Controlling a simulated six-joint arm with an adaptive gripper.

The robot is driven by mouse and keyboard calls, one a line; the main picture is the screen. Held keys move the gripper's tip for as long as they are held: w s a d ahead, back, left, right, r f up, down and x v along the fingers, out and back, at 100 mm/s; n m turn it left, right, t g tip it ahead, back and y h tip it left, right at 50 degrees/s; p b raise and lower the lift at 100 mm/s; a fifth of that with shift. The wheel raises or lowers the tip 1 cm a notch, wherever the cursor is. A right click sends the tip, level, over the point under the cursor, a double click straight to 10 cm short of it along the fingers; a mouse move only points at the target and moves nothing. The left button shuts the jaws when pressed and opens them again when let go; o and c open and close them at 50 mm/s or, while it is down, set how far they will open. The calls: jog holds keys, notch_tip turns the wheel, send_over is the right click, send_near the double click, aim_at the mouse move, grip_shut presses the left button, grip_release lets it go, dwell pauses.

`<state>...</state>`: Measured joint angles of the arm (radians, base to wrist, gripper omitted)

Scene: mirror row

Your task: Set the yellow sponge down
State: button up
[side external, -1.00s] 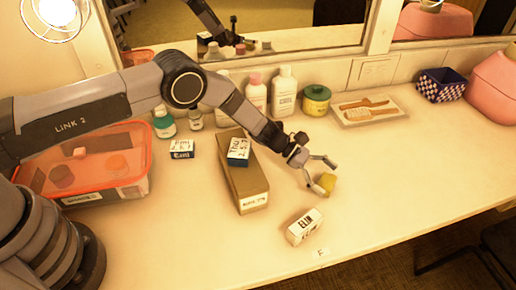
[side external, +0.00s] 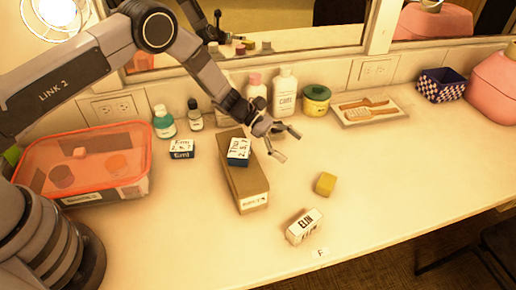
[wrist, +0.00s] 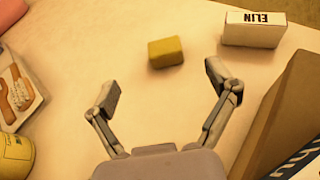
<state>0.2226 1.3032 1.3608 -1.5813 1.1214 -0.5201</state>
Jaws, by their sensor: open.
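The yellow sponge (side external: 325,184) is a small block resting on the table, to the right of the long brown box and above the white ELIN box. It also shows in the wrist view (wrist: 166,52), beyond the fingertips. My gripper (side external: 288,144) is open and empty, up and to the left of the sponge and apart from it. In the wrist view my gripper's two fingers (wrist: 163,88) are spread wide with only table between them.
A white ELIN box (side external: 304,227) stands near the front edge. A brown box (side external: 247,188) carries a small blue-and-white box (side external: 238,152). Bottles, a green jar (side external: 316,99) and a brush tray (side external: 349,112) line the back.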

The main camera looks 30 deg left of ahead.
jog(key=s+a+r+m+y, duration=0.2)
jog(key=s+a+r+m, duration=0.15)
jog(key=r, duration=0.45)
jog(key=s+a+r+m+y, duration=0.1)
jog(key=s+a+r+m, duration=0.25)
jog(key=r, duration=0.55)
jog(key=s+a+r+m+y, duration=0.2)
jog(key=a+r, duration=0.2)
jog(key=r, duration=0.4)
jog(key=s+a+r+m+t+y, duration=0.2)
jog(key=s+a+r+m+y, duration=0.1)
jog(key=s+a, duration=0.3)
jog(key=s+a+r+m+t+y, duration=0.1)
jog(key=s+a+r+m+y, duration=0.1)
jog(key=s+a, duration=0.4)
jog(key=s+a+r+m+t+y, duration=0.2)
jog(key=s+a, duration=0.4)
jog(key=s, duration=0.7)
jog(key=shift+s+r+m+t+y, duration=0.3)
jog(key=shift+r+m+y, duration=0.5)
jog(key=shift+m, duration=0.2)
